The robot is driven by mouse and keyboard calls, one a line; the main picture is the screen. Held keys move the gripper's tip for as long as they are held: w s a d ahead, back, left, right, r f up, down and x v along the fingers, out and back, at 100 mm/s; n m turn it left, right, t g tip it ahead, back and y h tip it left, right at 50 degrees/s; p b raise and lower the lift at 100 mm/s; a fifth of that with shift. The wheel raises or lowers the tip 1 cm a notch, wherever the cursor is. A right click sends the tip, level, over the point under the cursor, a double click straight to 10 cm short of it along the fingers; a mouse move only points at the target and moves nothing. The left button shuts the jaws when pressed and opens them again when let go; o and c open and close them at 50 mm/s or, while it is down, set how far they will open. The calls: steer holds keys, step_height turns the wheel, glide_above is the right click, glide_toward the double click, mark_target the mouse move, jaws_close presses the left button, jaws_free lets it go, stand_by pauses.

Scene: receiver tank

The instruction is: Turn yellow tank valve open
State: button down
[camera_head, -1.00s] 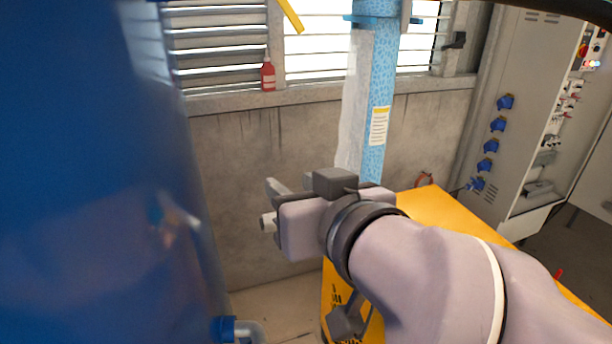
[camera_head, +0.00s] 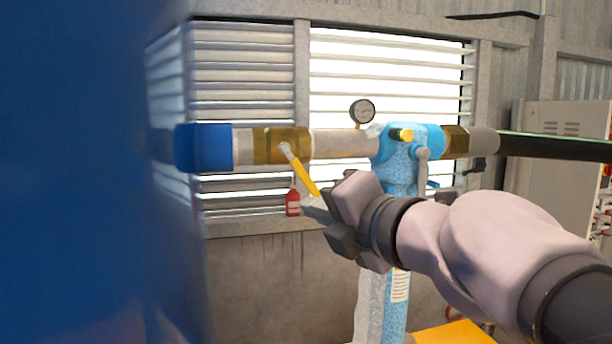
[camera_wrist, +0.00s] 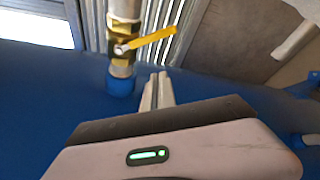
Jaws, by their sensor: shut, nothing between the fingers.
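The yellow valve lever (camera_head: 305,177) hangs slanting down and right from a brass valve body (camera_head: 268,146) on a horizontal pipe. The pipe joins the blue tank (camera_head: 75,180) at the left through a blue fitting. My gripper (camera_head: 312,208) is shut and empty, just below the lever's lower end in the head view. In the wrist view my closed fingers (camera_wrist: 158,92) point toward the valve, and the lever (camera_wrist: 150,39) lies beyond their tips, crosswise to the pipe and apart from them. The lever's exact depth from my gripper is hard to tell.
A pressure gauge (camera_head: 362,111) and a blue speckled post (camera_head: 399,175) stand right of the valve. A grey cabinet (camera_head: 555,165) is at the right, and the large tank blocks the left side.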

mark_target(303, 174)
steer(key=w+a+n, duration=0.1)
steer(key=w, duration=0.8)
steer(key=shift+a+f+g+p, duration=0.25)
steer(key=shift+a+g+p, duration=0.05)
steer(key=shift+a+p, duration=0.1)
steer(key=shift+w, duration=0.1)
